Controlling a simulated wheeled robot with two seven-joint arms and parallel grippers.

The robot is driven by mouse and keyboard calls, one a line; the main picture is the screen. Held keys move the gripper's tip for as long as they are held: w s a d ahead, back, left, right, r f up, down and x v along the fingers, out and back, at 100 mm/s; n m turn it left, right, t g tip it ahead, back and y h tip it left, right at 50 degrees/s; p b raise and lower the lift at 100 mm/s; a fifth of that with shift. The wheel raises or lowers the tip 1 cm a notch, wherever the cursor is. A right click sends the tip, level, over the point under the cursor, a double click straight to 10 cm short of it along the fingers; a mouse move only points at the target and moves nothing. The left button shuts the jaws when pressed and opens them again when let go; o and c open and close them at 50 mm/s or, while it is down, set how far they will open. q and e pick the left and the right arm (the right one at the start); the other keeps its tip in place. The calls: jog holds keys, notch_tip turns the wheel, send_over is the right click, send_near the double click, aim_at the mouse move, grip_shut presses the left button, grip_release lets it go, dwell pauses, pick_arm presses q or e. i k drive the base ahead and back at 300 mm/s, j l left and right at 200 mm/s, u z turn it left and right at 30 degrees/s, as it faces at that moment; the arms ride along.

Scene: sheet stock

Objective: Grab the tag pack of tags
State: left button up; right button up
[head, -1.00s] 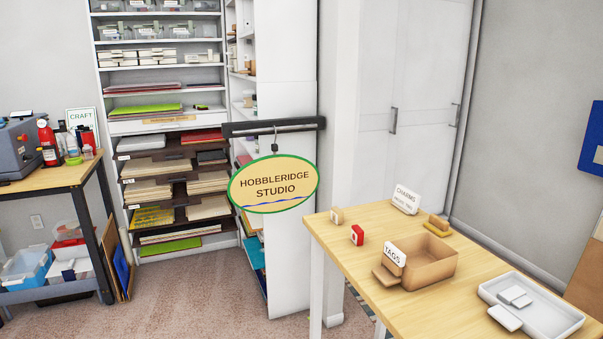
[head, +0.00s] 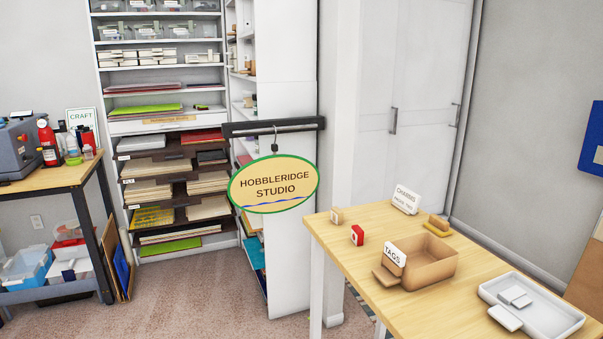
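A tan open box (head: 428,264) stands on the wooden table at the right. A white card reading "TAGS" (head: 394,257) stands at its left side. A small flat brown block (head: 386,277) sits at the box's front left, by the card; I cannot tell whether it is a pack of tags. The box looks empty inside, as far as its walls let me see. Neither of my grippers shows in the head view.
The table (head: 349,235) also holds a red block (head: 357,235), a small tan block (head: 336,215), a "CHARMS" card (head: 405,199) and a white tray (head: 485,290) with white pieces. A hanging "HOBBLERIDGE STUDIO" sign (head: 273,199) is left of the table. Open floor lies left.

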aim_at(337, 214)
jog(key=i+j, duration=1.35)
jog(key=j, duration=0.3)
